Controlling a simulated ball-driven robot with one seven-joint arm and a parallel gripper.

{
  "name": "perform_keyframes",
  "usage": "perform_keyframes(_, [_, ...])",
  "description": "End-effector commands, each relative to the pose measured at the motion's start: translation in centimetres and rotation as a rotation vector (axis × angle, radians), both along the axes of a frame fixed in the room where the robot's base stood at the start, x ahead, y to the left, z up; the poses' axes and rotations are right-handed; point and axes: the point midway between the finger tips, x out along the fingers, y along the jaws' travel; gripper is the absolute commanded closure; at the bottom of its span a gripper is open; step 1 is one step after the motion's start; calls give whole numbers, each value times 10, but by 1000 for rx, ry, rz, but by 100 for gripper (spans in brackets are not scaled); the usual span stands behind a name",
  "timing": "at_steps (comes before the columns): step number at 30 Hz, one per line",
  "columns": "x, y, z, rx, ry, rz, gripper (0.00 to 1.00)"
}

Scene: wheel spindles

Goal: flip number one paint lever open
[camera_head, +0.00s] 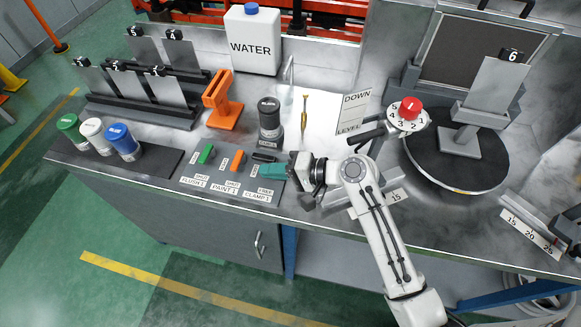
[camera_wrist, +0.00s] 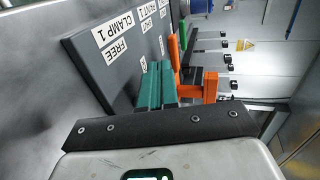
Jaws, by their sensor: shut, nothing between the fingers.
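The paint 1 lever is the small orange lever (camera_head: 237,160) on the dark panel (camera_head: 213,170), between a green lever (camera_head: 208,154) and a black one (camera_head: 263,157). The label (camera_head: 226,188) in front of it reads SHUT PAINT 1. My gripper (camera_head: 262,170) has teal fingers, shut and empty, low over the panel's right end near the clamp 1 lever. The fingertips are just right of the orange lever, seemingly apart from it. In the wrist view the shut fingers (camera_wrist: 160,84) point toward the orange lever (camera_wrist: 174,50), partly hidden behind them.
An orange stand (camera_head: 222,97) and a dark jar (camera_head: 269,122) stand behind the panel. Green, white and blue-lidded jars (camera_head: 124,142) are at the left. A turntable (camera_head: 455,168) with a red knob beside it is at the right. The bench front edge is close.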

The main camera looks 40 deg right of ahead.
Motion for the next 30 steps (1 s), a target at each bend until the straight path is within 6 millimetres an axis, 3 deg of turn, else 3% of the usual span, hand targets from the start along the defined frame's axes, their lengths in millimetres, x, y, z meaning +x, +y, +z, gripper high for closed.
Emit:
perform_keyframes(9, [35, 26, -2, 0, 1, 1, 100])
perform_keyframes(30, [50, 32, -3, -1, 1, -28, 100])
